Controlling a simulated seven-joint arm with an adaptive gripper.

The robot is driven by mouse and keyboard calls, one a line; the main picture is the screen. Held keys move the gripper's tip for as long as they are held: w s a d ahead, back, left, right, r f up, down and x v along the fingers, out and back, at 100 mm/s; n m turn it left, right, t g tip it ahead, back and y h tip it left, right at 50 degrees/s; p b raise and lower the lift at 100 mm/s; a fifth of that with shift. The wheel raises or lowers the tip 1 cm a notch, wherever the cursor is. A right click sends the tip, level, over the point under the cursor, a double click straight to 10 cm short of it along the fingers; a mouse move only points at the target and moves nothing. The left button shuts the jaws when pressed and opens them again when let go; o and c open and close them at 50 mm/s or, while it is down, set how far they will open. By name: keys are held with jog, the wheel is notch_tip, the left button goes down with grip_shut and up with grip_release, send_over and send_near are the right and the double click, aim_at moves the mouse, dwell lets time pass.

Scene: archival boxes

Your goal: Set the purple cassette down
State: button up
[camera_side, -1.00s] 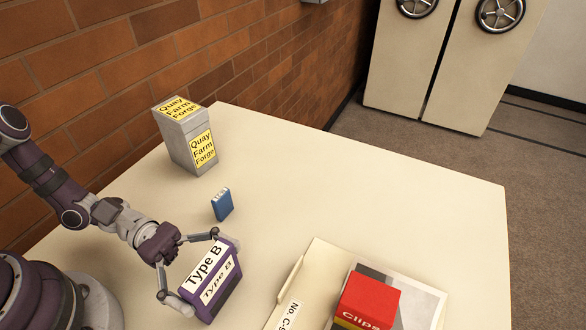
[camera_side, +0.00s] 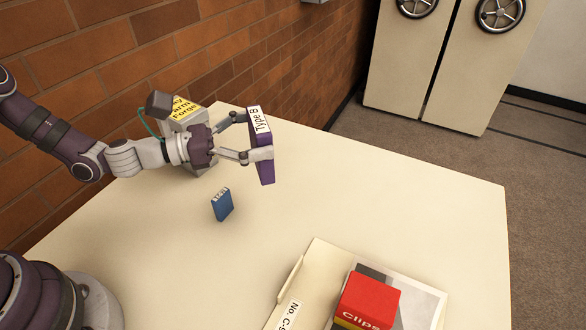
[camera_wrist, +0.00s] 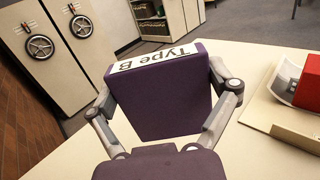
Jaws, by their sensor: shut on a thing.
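The purple cassette (camera_side: 264,165) has a white "Type B" label on its top edge. My gripper (camera_side: 246,137) is shut on it, one finger on each side. In the side view it is upright and appears raised above the table, toward the back. In the wrist view the purple cassette (camera_wrist: 160,95) fills the middle, its broad face toward the camera, between the fingers of my gripper (camera_wrist: 165,98). Its far face is hidden there.
The grey box (camera_side: 200,117) with yellow labels stands behind my gripper, partly hidden. A small blue box (camera_side: 222,205) stands on the cream table (camera_side: 400,200). An open folder (camera_side: 310,265) with a red "Clips" box (camera_side: 370,298) lies front right. The table's middle and right are clear.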

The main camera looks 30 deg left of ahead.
jog(key=w+a+r+n+t+y, duration=0.2)
jog(key=w+a+n+t+y, duration=0.2)
jog(key=w+y, duration=0.15)
jog(key=shift+n+y, duration=0.25)
jog(key=shift+n, duration=0.05)
jog(key=f, duration=0.6)
jog(key=w+a+f, duration=0.1)
jog(key=f, duration=0.3)
jog(key=shift+f, duration=0.1)
jog(key=shift+f, duration=0.1)
jog(key=o, duration=1)
